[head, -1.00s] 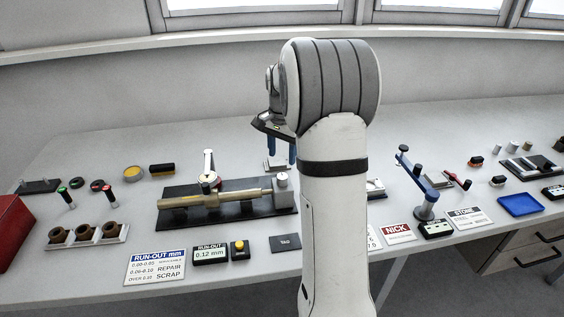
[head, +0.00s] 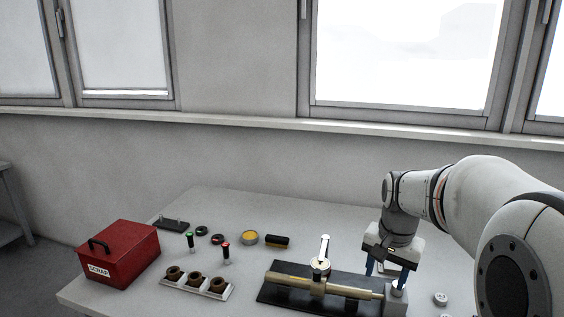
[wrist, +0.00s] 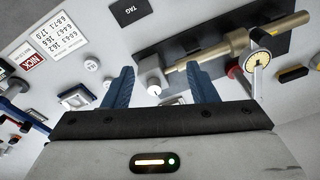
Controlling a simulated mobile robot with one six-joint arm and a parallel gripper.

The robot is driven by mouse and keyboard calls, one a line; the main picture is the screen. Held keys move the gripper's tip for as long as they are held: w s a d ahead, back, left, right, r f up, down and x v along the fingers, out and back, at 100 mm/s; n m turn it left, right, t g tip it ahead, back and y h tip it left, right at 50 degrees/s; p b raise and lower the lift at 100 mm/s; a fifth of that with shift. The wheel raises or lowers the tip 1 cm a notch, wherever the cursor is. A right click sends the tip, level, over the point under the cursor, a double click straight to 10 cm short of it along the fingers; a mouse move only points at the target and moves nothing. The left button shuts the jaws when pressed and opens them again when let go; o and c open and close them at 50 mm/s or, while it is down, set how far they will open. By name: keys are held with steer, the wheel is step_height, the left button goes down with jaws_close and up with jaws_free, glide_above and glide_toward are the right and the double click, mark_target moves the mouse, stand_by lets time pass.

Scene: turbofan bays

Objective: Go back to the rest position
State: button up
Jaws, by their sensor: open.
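My gripper (head: 387,271) points down near the right end of the run-out fixture in the head view. Its two blue fingers are apart with nothing held between them. In the wrist view the open fingers (wrist: 161,86) frame the grey end block (wrist: 152,79) of the fixture; I cannot tell the height above it. The fixture's brass shaft (head: 337,287) lies along a black base (head: 271,292), with a dial gauge (head: 320,266) on it. My arm hides the bench to the right.
A red SCRAP box (head: 118,254) stands at the bench's left. A white tray with brown bushings (head: 196,284), green and red-topped plug gauges, a yellow tin (head: 250,237) and a black-and-yellow block (head: 277,242) lie left of the fixture. The wall and windows are behind.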

steer(key=s+a+f+n+t, duration=0.1)
steer(key=s+a+n, duration=0.2)
steer(key=s, duration=0.5)
steer(key=s+a+f+n, duration=0.1)
steer(key=s+a+n, duration=0.3)
steer(key=s, duration=0.4)
steer(key=shift+s+a+f+t, duration=0.15)
steer(key=shift+a+t, duration=0.15)
steer(key=shift+t, duration=0.1)
